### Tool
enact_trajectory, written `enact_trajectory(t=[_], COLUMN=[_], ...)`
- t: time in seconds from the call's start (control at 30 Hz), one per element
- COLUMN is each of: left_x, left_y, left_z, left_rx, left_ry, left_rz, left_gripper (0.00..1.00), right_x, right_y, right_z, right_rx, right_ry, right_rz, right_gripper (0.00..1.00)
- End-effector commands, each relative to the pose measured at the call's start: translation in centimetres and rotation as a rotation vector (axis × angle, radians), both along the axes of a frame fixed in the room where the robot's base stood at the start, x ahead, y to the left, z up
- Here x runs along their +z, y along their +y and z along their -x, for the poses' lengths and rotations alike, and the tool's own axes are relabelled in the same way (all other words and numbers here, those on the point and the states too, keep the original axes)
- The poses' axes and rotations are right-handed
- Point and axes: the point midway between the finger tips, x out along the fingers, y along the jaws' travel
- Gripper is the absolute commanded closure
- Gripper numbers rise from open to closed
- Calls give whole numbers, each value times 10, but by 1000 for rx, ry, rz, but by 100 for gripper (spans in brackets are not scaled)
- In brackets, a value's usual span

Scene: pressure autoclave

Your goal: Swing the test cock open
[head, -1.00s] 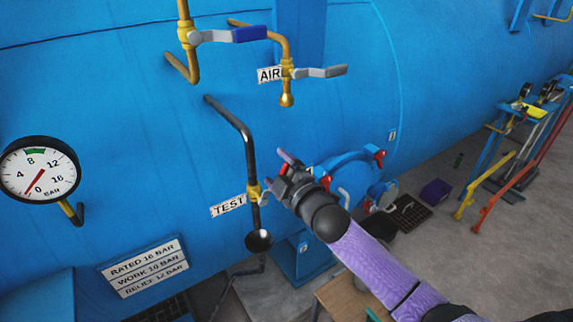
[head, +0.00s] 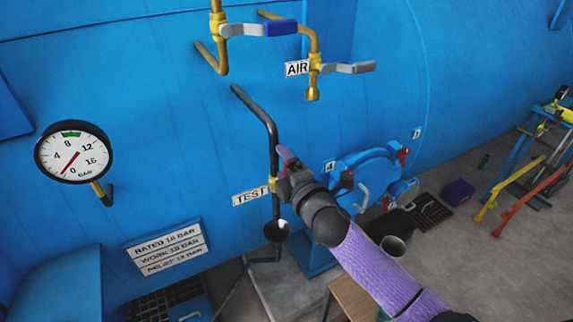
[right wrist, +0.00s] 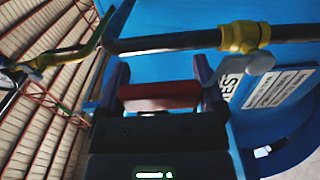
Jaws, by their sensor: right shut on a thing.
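The test cock is a small brass valve (head: 273,184) on a black vertical pipe beside the TEST label (head: 251,195). The right wrist view shows the brass body (right wrist: 243,37) and a short grey part of its lever (right wrist: 261,63). The lever's red grip (right wrist: 158,92) sits between the fingers of my right gripper (right wrist: 160,95), roughly parallel to the black pipe (right wrist: 165,42). In the head view my right gripper (head: 288,163) is just right of the pipe and hides most of the lever. My left gripper is not in view.
Above are the brass AIR pipe (head: 314,60) with a grey lever and another pipe with a blue lever (head: 280,28). A black funnel (head: 277,231) is below the cock. A pressure gauge (head: 74,152) reads near zero. A blue hatch (head: 370,170) stands behind my right arm.

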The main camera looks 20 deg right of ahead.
Motion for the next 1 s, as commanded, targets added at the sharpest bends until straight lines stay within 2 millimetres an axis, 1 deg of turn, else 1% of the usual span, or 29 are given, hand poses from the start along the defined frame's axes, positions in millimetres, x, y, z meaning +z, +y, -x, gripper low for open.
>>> enact_trajectory(t=[0.33, 0.37, 0.4, 0.67, 0.77, 1.0], left_x=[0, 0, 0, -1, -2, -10], left_y=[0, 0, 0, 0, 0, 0], left_z=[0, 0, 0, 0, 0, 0], left_rx=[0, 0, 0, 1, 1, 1], left_ry=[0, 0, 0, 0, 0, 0], left_rz=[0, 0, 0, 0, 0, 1], left_gripper=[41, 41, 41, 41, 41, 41], right_x=[-1, -1, -1, -1, -2, -4], right_y=[0, 0, 0, 0, -1, -4], right_z=[0, 0, 0, 3, 16, 64], right_rx=[1, 1, 1, 0, 1, 2], right_ry=[0, 0, 0, 1, 1, 3], right_rz=[12, 13, 12, 9, 8, 10], right_gripper=[100, 6, 0, 0, 0, 0])
